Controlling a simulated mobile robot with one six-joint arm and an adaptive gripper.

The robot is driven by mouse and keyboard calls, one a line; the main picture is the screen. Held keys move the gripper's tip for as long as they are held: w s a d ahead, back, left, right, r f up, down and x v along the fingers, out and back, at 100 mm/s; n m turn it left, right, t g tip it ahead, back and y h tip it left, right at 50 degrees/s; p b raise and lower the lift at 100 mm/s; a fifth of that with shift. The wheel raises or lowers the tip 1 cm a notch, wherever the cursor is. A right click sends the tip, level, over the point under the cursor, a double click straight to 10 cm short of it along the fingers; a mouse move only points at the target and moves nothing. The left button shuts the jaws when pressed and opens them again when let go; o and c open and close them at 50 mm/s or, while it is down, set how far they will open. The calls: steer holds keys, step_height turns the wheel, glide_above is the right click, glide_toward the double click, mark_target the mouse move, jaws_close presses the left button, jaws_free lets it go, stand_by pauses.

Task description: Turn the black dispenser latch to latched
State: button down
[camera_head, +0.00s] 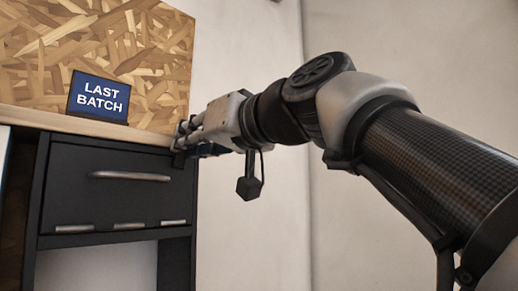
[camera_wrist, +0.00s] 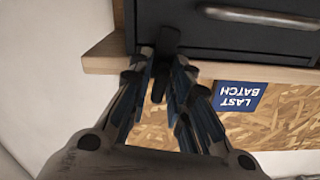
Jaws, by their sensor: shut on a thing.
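The black dispenser (camera_head: 115,186) is a dark cabinet with a drawer-like front and a metal bar handle (camera_head: 130,176). The black latch (camera_wrist: 167,40) is a small dark bar at the dispenser's corner. In the wrist view it lies between the two fingers of my gripper (camera_wrist: 164,62), which is shut on it. In the head view my gripper (camera_head: 182,142) reaches the dispenser's upper right edge from the right. The fingers cover most of the latch there, and only a small dark end (camera_head: 179,159) shows. I cannot tell the latch's exact angle.
A wooden ledge (camera_head: 50,119) runs above the dispenser front, with a chipboard panel (camera_head: 150,50) over it. A blue "LAST BATCH" sign (camera_head: 98,96) stands on the ledge, left of my gripper. A pale wall (camera_head: 240,40) lies behind my arm. The space right of the dispenser looks clear.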

steer(key=shift+n, duration=1)
steer(key=c, duration=1.7)
jaws_free()
steer(key=v, duration=1.2)
steer(key=shift+s, duration=0.1)
steer(key=shift+f+b, duration=0.1)
steer(key=shift+b, duration=0.2)
